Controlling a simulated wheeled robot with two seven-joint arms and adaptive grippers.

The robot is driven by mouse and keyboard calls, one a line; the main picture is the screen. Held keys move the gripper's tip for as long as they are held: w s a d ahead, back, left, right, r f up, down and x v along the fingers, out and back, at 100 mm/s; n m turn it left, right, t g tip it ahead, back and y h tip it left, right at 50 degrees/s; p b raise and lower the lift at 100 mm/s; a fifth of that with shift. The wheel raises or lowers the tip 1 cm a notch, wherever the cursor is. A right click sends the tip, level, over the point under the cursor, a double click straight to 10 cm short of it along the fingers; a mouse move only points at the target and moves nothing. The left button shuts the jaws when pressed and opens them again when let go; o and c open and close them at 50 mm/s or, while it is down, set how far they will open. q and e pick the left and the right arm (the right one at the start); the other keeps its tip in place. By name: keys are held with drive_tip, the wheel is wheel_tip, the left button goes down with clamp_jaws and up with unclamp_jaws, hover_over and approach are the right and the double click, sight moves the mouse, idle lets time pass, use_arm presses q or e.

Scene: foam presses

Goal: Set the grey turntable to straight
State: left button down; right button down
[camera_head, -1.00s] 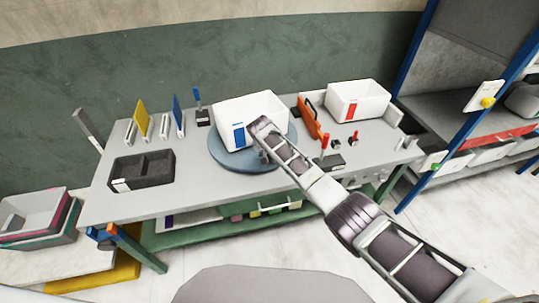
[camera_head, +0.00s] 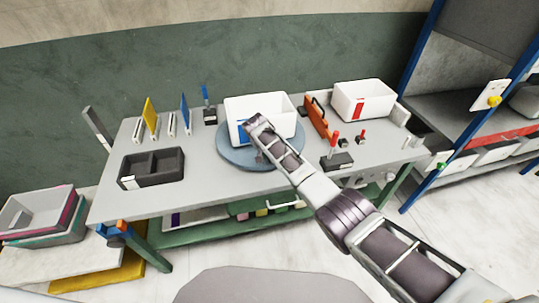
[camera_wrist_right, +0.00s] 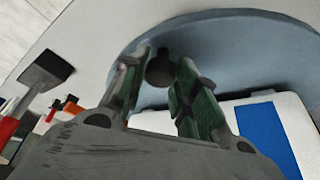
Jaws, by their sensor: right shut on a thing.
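The grey turntable (camera_head: 233,158) is a round blue-grey disc on the workbench; its edge also shows in the right wrist view (camera_wrist_right: 240,45). A white bin (camera_head: 262,108) with a blue label stands on it, turned slightly against the bench edge. In the wrist view the bin (camera_wrist_right: 295,110) lies at the lower right. My right gripper (camera_head: 261,156) reaches down at the disc's front. In the wrist view its green-padded fingers (camera_wrist_right: 158,80) are shut around a small dark round knob (camera_wrist_right: 160,68) on the turntable. My left gripper is out of view.
A black divided tray (camera_head: 152,183) sits left on the bench (camera_head: 205,188). Yellow and blue plates stand behind it. An orange handled plate (camera_head: 317,120), a red-handled lever (camera_head: 335,142) and a second white bin (camera_head: 350,88) with a red label are right of the turntable.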

drive_tip(key=c, duration=1.1)
unclamp_jaws()
drive_tip(key=shift+r, duration=0.15)
drive_tip(key=shift+v, duration=5.85)
drive_tip(key=shift+s, duration=0.15)
